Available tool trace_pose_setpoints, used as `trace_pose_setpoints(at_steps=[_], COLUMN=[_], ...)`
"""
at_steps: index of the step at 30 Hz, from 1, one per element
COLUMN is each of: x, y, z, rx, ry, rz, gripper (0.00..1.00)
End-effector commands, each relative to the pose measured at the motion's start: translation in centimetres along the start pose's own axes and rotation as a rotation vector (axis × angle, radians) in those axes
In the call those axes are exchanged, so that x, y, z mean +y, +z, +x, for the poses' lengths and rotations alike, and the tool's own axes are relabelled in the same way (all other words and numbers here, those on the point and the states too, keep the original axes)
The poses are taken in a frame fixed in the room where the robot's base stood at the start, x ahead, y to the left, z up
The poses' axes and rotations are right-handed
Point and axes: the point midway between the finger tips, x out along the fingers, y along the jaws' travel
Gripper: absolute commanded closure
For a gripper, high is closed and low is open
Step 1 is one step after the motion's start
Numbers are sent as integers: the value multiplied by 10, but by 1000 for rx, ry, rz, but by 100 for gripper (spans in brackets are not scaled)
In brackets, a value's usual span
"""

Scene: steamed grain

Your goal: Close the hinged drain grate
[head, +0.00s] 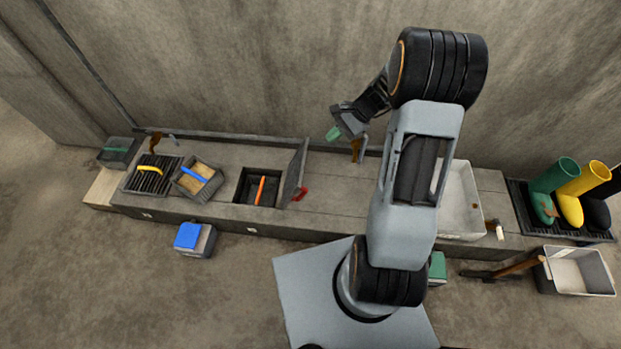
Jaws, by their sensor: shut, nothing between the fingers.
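A dark square drain opening (244,188) is set in the long grey bench, with an orange stick-like thing (261,190) in it. The hinged grate (295,172) stands up at the right edge of the opening, open and seen nearly edge-on. A small red piece (300,194) shows at its lower right; I cannot tell whether it belongs to the grate. My gripper (343,127) is up and to the right of the grate, apart from it, near the back wall. It looks shut and empty, with a green patch near its tip.
Left of the opening are a grey tray with a blue-handled tool (199,179) and a slotted grate with a yellow handle (152,174). A brown-handled tool (356,151) is near my gripper. A white basin (461,200) and boots (569,210) are at right.

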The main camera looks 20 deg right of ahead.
Motion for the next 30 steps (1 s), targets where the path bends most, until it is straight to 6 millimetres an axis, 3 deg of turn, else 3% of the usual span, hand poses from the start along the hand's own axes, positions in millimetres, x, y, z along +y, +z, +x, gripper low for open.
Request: trace_pose_setpoints(at_steps=[1, 3, 9, 12, 19, 30], x=[11, 18, 42, 53, 64, 38], y=[-41, -78, -162, -188, -215, -206], z=[30, 52, 104, 122, 144, 198], rx=[-51, -115, -258, -305, -357, -363], ry=[-45, -113, -275, -332, -396, -398], rz=[101, 223, 494, 580, 675, 682], gripper=[100, 100, 100, 100, 100, 100])
